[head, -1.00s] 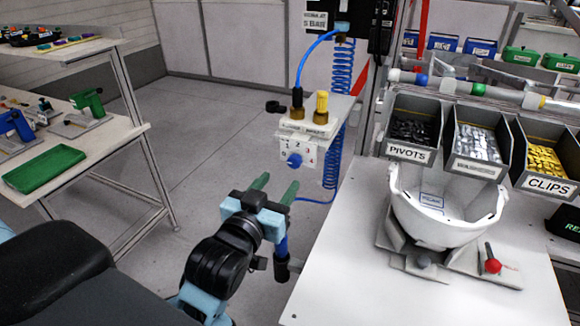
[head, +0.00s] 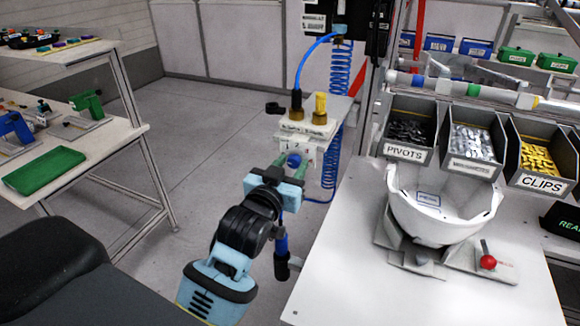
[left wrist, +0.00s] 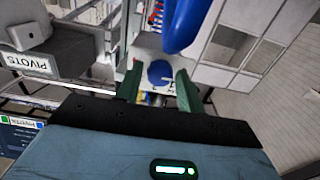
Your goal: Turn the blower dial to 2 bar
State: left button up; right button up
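The blue blower dial (head: 294,160) sits on the front of a pale regulator box (head: 306,138) with numbers around it. In the head view the numbers are partly hidden, and I cannot tell where the dial points. My left gripper (head: 288,168) is at the dial, its two green fingers on either side of it. In the left wrist view the blue dial (left wrist: 160,73) shows between the open fingertips (left wrist: 158,80), with a gap visible beside it. I cannot tell whether either finger touches it. My right gripper is not in view.
Brass and yellow fittings (head: 320,108) and a blue hose (head: 312,62) rise above the box. A coiled blue hose (head: 335,110) hangs behind it. A table with a white helmet shell (head: 440,205) and part bins stands to the right. Open floor lies left.

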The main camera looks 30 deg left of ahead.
pick_arm(q)
jog(key=c, duration=0.7)
jog(key=shift+m, duration=0.3)
jog(key=m, duration=0.3)
jog(key=shift+m, duration=0.3)
jog(key=m, duration=1.3)
jog(key=shift+m, duration=0.4)
